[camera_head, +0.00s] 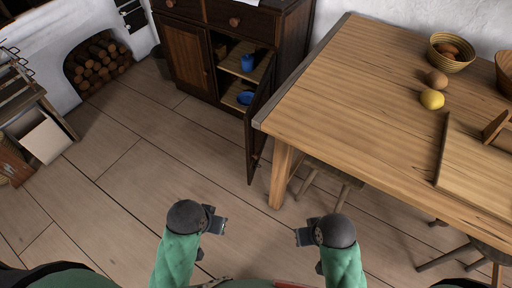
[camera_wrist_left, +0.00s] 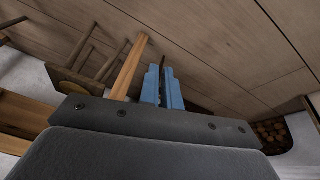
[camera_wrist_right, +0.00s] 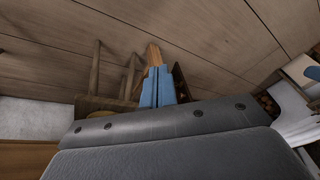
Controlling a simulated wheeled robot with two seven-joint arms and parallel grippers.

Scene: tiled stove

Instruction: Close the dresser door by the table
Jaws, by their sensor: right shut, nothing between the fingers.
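The dark wooden dresser (camera_head: 222,20) stands at the back, left of the table (camera_head: 340,90). Its right door (camera_head: 260,120) is swung wide open toward me, its lower end near the table's leg. Its left door (camera_head: 187,57) is closed. Blue dishes (camera_head: 246,97) show on the shelves inside. My left gripper (camera_head: 224,226) and right gripper (camera_head: 298,236) are low in front, apart from the door and empty. The right fingers (camera_wrist_right: 157,88) are shut.
The table's corner and leg (camera_head: 282,175) are close to the open door. Stools (camera_head: 335,180) stand under the table. A bowl (camera_head: 450,52) and a lemon (camera_head: 432,99) are on top. The floor left of the door is clear.

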